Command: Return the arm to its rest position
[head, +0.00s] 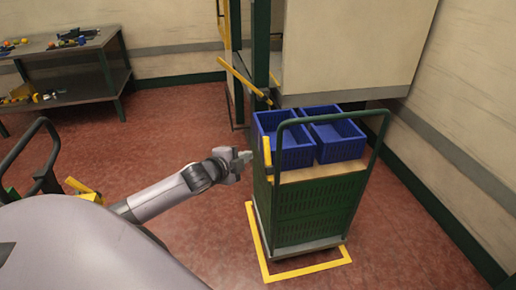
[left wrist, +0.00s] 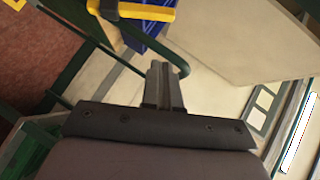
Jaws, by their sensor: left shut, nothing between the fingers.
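My left arm reaches in from the lower left in the head view. Its gripper (head: 244,156) is shut and empty, in the air just left of the green cart (head: 310,210). In the left wrist view the two fingers (left wrist: 163,85) lie together with nothing between them. Two blue crates stand side by side on the cart's wooden top: the left crate (head: 264,138) and the right crate (head: 349,148). No orange shows in either crate. My right gripper is not in view.
The cart has a green handle (head: 384,125) and stands within a yellow floor outline (head: 305,270). A workbench (head: 60,50) with tools stands at the back left. A pale wall cabinet (head: 350,45) is behind the cart. Red floor left of the cart is mostly clear.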

